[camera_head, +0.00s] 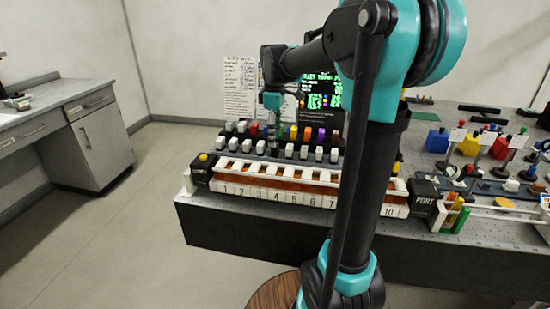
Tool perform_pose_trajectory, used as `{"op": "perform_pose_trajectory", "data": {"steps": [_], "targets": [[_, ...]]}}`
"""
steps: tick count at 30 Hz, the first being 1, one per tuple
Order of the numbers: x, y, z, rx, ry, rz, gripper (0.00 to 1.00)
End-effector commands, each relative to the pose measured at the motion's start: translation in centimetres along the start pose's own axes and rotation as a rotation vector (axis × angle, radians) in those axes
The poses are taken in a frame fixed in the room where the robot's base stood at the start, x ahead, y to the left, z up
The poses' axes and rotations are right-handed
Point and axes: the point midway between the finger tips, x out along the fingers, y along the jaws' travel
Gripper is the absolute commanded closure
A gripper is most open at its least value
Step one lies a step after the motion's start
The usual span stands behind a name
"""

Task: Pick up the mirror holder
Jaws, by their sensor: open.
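My gripper (273,138) hangs from my arm's far end, pointing down over the rows of small coloured and white-topped pieces on the bench. It is open. Its fingertips are small and partly lost among those pieces, so I cannot tell whether they touch anything. I cannot tell for sure which thing is the mirror holder. Several small post-mounted optical parts stand at the right of the bench, among them one with a white card (457,135) and a blue block (437,140).
A white numbered rack (262,192) runs along the bench's front edge, with a black PORT box (424,206) at its right. A screen with green text (321,88) stands behind. My arm hides the bench's middle. A grey cabinet (103,145) stands left across open floor.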

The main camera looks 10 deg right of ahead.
Motion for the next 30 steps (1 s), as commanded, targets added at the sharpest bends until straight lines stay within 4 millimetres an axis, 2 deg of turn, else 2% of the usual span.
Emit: {"op": "perform_pose_trajectory", "data": {"steps": [7, 11, 17, 30], "targets": [[3.5, 0.0, 0.2, 0.0, 0.0, 0.0, 0.41], [4.2, -0.1, 0.2, 0.0, 0.0, 0.0, 0.41], [4.2, -0.1, 0.2, 0.0, 0.0, 0.0, 0.41], [4.2, -0.1, 0.2, 0.0, 0.0, 0.0, 0.95]]}}
